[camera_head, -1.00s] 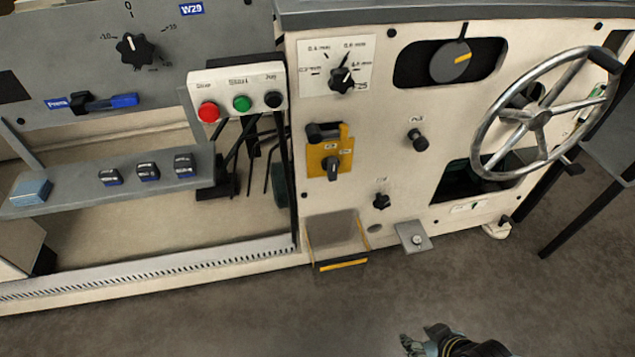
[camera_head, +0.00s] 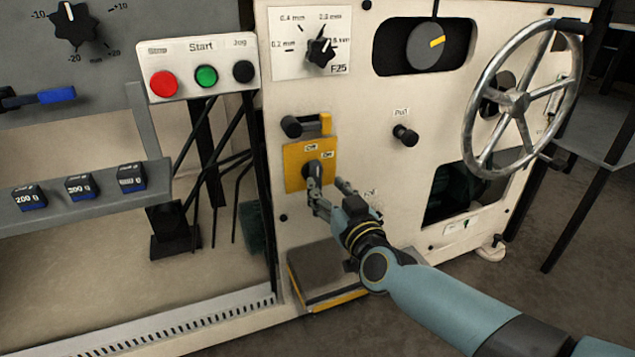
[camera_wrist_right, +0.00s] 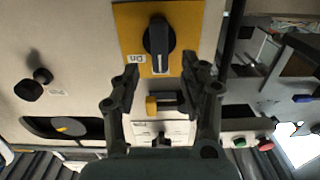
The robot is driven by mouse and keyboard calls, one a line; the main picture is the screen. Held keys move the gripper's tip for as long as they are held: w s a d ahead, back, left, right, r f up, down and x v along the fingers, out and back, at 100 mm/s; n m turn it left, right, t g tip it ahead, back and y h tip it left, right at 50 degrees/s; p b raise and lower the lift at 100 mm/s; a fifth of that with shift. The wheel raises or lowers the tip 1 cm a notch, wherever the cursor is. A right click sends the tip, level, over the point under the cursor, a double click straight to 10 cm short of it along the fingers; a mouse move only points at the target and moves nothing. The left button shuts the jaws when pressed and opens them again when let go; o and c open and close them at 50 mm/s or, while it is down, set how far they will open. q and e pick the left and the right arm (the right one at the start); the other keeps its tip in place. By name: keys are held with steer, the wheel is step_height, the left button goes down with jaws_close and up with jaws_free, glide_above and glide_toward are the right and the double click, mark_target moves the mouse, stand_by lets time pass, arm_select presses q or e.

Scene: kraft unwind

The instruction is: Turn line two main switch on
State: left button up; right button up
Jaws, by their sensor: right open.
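The switch is a black rotary knob (camera_head: 314,170) on a yellow plate (camera_head: 292,160) with "Off" and "On" labels, low on the cream machine panel. In the right wrist view the black knob (camera_wrist_right: 158,38) stands upright on the yellow plate (camera_wrist_right: 190,22), its white-marked end away from the "On" label at its left. My right gripper (camera_head: 327,184) is at the plate's lower edge, its fingers overlapping the knob in the head view. In the wrist view my right gripper (camera_wrist_right: 160,70) is open, with the knob ahead between the fingertips, apparently untouched. My left gripper is not in view.
A yellow and black lever (camera_head: 325,122) sits just above the plate. A black pull knob (camera_head: 405,135) and a large handwheel (camera_head: 518,102) are to the right. A button box (camera_head: 200,66) is at upper left. A step (camera_head: 325,275) juts out below.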

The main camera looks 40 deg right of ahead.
mark_target(318, 177)
steer(key=b+x, duration=0.1)
steer(key=x, duration=0.3)
steer(key=shift+w+f, duration=0.15)
steer(key=shift+w, duration=0.1)
steer(key=shift+w+d, duration=0.2)
steer(key=shift+w, duration=0.3)
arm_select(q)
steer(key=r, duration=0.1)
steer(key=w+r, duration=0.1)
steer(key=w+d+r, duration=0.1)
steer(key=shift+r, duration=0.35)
arm_select(e)
jaws_close()
